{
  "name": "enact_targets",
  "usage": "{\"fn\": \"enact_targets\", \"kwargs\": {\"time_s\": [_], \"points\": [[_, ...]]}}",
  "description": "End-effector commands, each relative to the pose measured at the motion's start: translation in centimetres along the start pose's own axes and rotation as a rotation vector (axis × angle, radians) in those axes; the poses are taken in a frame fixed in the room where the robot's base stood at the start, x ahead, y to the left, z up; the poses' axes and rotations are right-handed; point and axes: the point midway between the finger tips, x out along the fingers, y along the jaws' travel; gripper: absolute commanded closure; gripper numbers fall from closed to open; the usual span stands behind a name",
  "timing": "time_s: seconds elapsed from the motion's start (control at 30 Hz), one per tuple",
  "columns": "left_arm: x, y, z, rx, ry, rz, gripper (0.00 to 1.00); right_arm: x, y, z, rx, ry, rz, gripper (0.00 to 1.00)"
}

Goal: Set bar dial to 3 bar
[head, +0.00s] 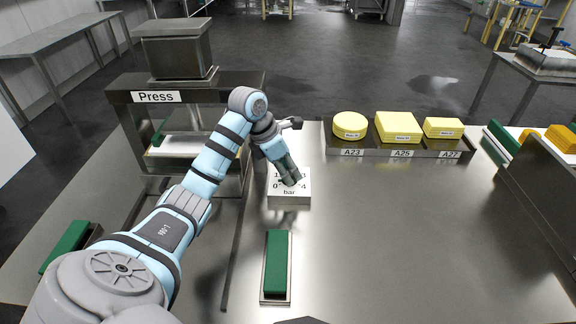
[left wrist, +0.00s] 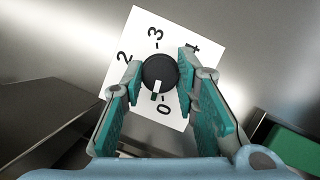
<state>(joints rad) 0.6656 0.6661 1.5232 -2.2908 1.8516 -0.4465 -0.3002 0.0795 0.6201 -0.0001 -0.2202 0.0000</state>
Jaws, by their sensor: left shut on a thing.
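The bar dial is a black round knob (left wrist: 160,70) with a white pointer mark, on a white plate printed with numbers (left wrist: 150,22). In the head view the plate (head: 289,200) is the top of a block marked "bar". In the left wrist view the pointer is directed down the picture, close to the 0; the 2, 3 and 4 show around the far side. The 1 is hidden behind a finger. My left gripper (head: 289,180) is shut on the knob, one finger on each side; its fingers also show in the left wrist view (left wrist: 161,62). My right gripper is not in view.
The press (head: 190,95) stands left of the dial. A green bar on a tray (head: 277,265) lies in front of it. Yellow cheeses (head: 398,127) sit on a labelled stand behind right.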

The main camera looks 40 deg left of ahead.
Motion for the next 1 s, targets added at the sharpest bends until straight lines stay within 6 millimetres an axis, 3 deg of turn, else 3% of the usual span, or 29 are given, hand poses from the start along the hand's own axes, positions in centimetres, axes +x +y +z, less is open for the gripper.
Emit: {"fn": "enact_targets", "kwargs": {"time_s": [0.5,1.0], "points": [[-0.1,0.26,0.13,0.341,-0.002,-0.14,1.0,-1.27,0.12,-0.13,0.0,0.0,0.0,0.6],[-0.06,0.33,0.1,0.42,0.0,-0.17,1.0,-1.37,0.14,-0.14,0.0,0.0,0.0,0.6]]}}
